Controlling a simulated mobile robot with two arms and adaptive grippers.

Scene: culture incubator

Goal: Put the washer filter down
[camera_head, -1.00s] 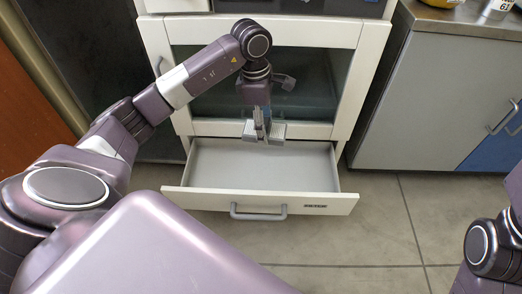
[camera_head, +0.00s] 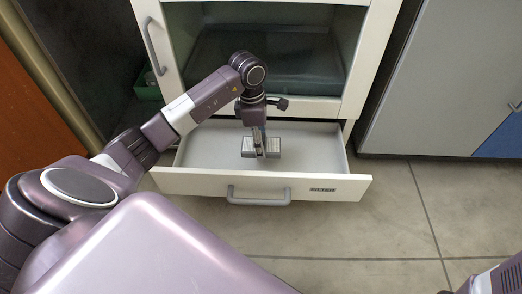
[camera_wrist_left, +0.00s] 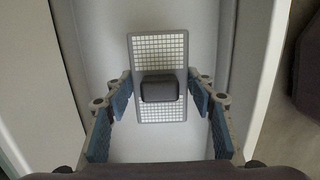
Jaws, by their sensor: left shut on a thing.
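The washer filter (camera_head: 273,146) is a flat light-grey plate with a white grid and a dark block handle in its middle. It also shows in the wrist view (camera_wrist_left: 160,47), level over the pale drawer floor. My left gripper (camera_head: 260,150) points down and is shut on the filter's handle, with blue finger pads on both sides of it in the wrist view (camera_wrist_left: 160,90). The filter is within the open drawer (camera_head: 205,148), near its middle. I cannot tell whether it touches the drawer floor. My right gripper is out of view.
The drawer's front panel has a grey handle (camera_head: 259,195). Above it is a glass-fronted cabinet door (camera_head: 355,60) in a white frame. A grey cabinet (camera_head: 430,90) stands to the right. The drawer floor is bare around the filter, and the tiled floor in front is clear.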

